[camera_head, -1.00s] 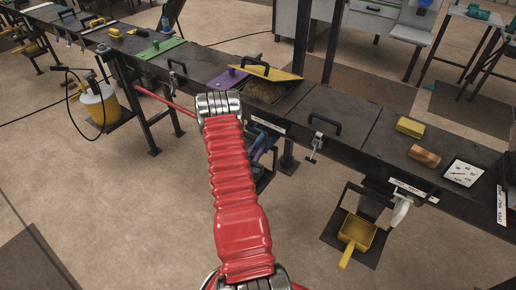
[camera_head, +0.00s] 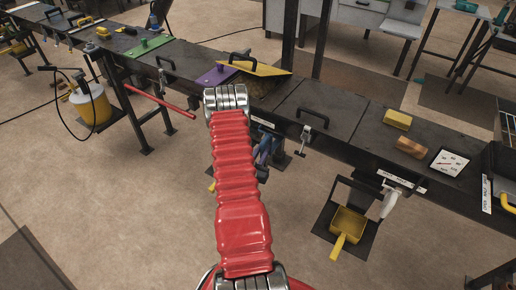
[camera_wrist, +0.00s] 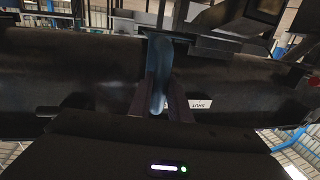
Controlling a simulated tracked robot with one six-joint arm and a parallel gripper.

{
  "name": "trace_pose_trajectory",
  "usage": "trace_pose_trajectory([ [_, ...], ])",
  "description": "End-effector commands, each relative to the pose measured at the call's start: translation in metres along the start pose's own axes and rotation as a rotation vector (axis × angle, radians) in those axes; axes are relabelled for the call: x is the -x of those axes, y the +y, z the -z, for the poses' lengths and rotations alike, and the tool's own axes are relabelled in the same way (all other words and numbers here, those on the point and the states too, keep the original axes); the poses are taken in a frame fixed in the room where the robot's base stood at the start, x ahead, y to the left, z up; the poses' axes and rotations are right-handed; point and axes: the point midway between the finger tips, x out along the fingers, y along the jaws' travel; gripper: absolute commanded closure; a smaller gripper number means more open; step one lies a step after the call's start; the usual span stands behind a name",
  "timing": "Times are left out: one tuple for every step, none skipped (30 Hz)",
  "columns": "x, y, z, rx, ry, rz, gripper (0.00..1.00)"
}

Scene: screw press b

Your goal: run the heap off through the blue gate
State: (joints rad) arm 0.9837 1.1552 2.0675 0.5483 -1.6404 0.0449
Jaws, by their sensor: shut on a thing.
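A brown heap (camera_head: 262,88) shows in an opening in the dark bench, partly under a tilted yellow flap (camera_head: 258,67) and partly hidden by my red arm. In the wrist view a blue handle (camera_wrist: 158,72) stands between the two fingers of my gripper (camera_wrist: 160,104), which is shut on it. A label reading SHUT (camera_wrist: 201,104) is just right of the handle. In the head view blue parts (camera_head: 268,147) show below the bench's front edge, beside my arm. The gripper itself is mostly hidden there, and I cannot see the gate's opening.
A purple plate (camera_head: 217,76) and a green plate (camera_head: 149,46) lie on the bench to the left. Yellow (camera_head: 398,119) and orange (camera_head: 411,147) blocks and a white gauge (camera_head: 449,162) lie to the right. The floor in front is clear.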

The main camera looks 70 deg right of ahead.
Motion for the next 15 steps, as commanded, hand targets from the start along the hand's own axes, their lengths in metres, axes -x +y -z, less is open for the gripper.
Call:
trace_pose_trajectory([
  [0.0004, 0.0018, 0.0, 0.001, 0.0, -0.002, 1.0],
  [0.0004, 0.0019, 0.0001, 0.0, 0.0, -0.002, 1.0],
  [0.0004, 0.0018, 0.0001, 0.0, 0.0, -0.002, 1.0],
  [0.0003, 0.0018, 0.0001, 0.0, 0.0, -0.002, 1.0],
  [0.0003, 0.0018, 0.0001, 0.0, 0.0, -0.002, 1.0],
  [0.0003, 0.0018, 0.0001, 0.0, 0.0, -0.002, 1.0],
  [0.0002, 0.0019, 0.0001, 0.0, 0.0, -0.002, 1.0],
  [0.0002, 0.0019, 0.0001, 0.0, 0.0, -0.002, 1.0],
  [0.0002, 0.0019, 0.0001, 0.0, 0.0, -0.002, 0.81],
  [0.0001, 0.0019, 0.0001, 0.0, 0.0, -0.002, 0.79],
  [0.0001, 0.0019, 0.0001, 0.0, 0.0, -0.002, 0.77],
  [0.0, 0.0018, 0.0001, 0.0, 0.0, -0.002, 0.74],
  [0.0, 0.0018, 0.0, 0.0, 0.0, -0.002, 0.72],
  [0.0, 0.0017, 0.0, 0.0, 0.0, -0.002, 0.7],
  [-0.0001, 0.0017, 0.0, 0.0, 0.0, -0.002, 0.67],
])
